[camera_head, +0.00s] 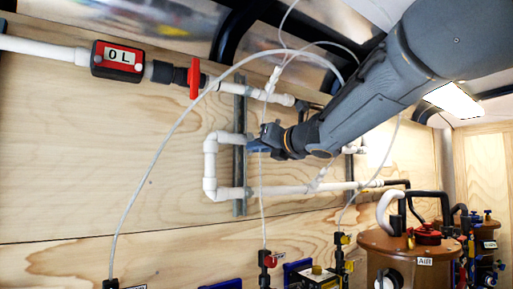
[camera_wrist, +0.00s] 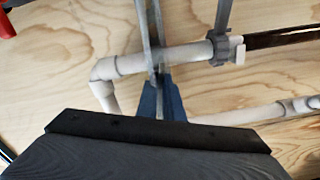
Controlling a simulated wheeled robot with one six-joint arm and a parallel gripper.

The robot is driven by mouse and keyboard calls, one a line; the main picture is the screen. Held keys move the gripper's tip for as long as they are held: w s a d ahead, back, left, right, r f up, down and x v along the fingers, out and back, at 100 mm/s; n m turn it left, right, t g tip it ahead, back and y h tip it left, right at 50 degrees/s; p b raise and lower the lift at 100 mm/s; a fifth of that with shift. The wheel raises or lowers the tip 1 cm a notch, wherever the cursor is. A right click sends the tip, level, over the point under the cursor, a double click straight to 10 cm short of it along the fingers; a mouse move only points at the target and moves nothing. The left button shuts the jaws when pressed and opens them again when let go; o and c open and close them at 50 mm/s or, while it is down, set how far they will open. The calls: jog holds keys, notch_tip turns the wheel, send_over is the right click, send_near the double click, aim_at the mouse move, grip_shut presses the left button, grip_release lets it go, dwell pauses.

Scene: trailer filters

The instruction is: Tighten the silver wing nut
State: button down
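I cannot make out the silver wing nut in either view. It may be hidden by my gripper or too small to see. My gripper (camera_head: 258,145) reaches in from the upper right and has its blue fingertips close to the vertical metal strut (camera_head: 239,165) on the wooden wall. In the wrist view the blue fingers (camera_wrist: 160,100) point at the lower part of the strut (camera_wrist: 152,25), just below the upper white pipe. A thin grey strip shows between the fingers. I cannot tell whether they grip anything or touch the strut.
A white pipe loop (camera_head: 209,165) runs beside the strut. A red valve handle (camera_head: 194,78) and a red-black box (camera_head: 117,61) sit upper left. Thin clear tubes cross near my arm. A brown canister (camera_head: 408,244) and valves stand below right. The wall at left is bare.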

jog(key=shift+m, duration=0.3)
jog(key=m+p, duration=0.5)
jog(key=m, duration=0.7)
jog(key=shift+m+p, duration=0.3)
jog(key=shift+p, duration=0.05)
dwell(0.4)
jog(key=c, duration=1.9)
grip_release()
jog(key=shift+s, duration=0.1)
jog(key=b+v, duration=0.2)
jog(key=v, duration=0.5)
jog(key=shift+s+d, duration=0.25)
